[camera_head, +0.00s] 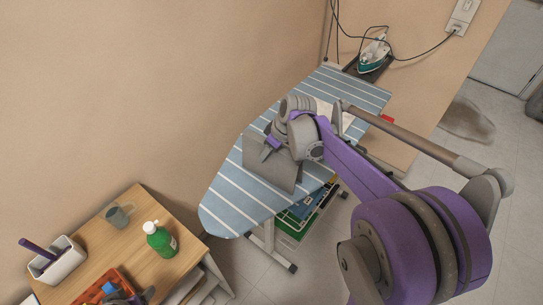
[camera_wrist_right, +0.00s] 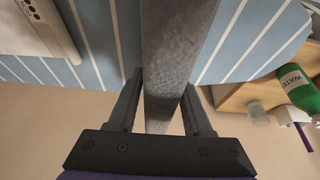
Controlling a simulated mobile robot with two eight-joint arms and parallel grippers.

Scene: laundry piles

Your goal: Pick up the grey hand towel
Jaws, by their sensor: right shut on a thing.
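The grey hand towel (camera_head: 270,172) is a flat grey sheet over the middle of the ironing board (camera_head: 226,208), which has a blue cover with white stripes. My right gripper (camera_head: 270,146) is at the towel's upper edge, with its fingers shut on it. In the right wrist view the towel (camera_wrist_right: 176,45) is a thick grey strip running between the two fingers (camera_wrist_right: 160,95). I cannot tell whether its lower edge touches the board.
An iron (camera_head: 372,56) stands at the board's far end. A green crate (camera_head: 290,228) is under the board.

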